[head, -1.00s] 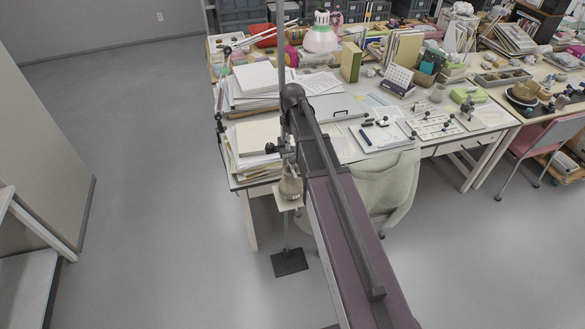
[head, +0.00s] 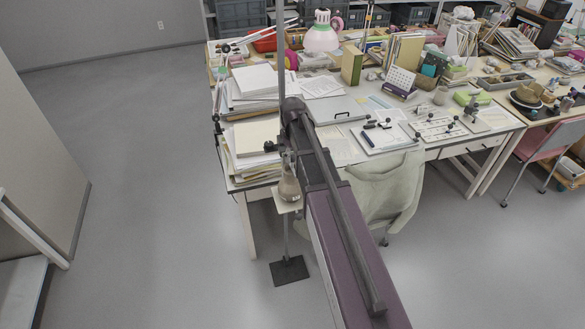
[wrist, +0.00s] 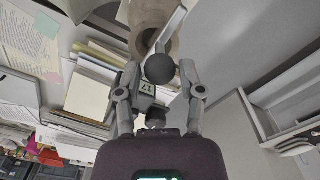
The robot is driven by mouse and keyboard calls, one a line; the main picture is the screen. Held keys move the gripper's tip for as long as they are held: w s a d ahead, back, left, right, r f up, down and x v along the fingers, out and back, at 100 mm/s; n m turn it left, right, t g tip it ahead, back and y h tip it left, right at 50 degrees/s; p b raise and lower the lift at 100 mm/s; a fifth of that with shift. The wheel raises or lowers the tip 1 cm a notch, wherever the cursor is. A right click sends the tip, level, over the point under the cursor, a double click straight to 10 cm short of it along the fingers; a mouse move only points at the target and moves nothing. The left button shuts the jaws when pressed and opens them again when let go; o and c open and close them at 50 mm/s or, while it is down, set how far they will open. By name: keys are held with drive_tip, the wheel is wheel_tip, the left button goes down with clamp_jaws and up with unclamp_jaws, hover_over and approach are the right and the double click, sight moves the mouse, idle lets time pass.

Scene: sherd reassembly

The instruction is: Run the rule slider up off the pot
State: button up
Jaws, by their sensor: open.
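The pot (head: 289,188) stands on a small pale platform (head: 283,207) on an upright rod stand in the head view. In the wrist view the pot (wrist: 150,22) shows at the top, partly hidden. The rule slider (head: 270,146) is a dark clamp with a knob on the rod, just above the pot. In the wrist view its block (wrist: 147,88), marked 17, and a round dark knob lie between my fingers. My gripper (wrist: 160,85) is open, with one finger on each side; contact is not clear. My arm hides much of it in the head view.
The desk (head: 243,182) behind the stand carries paper stacks (head: 257,135) close to the slider. A chair with a pale garment (head: 378,190) stands right of the stand. The floor to the left is clear. The rod rises free above the slider.

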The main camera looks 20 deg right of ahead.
sight(292, 163)
drive_tip(key=shift+f+b, duration=1.65)
drive_tip(key=shift+f, duration=0.3)
clamp_jaws()
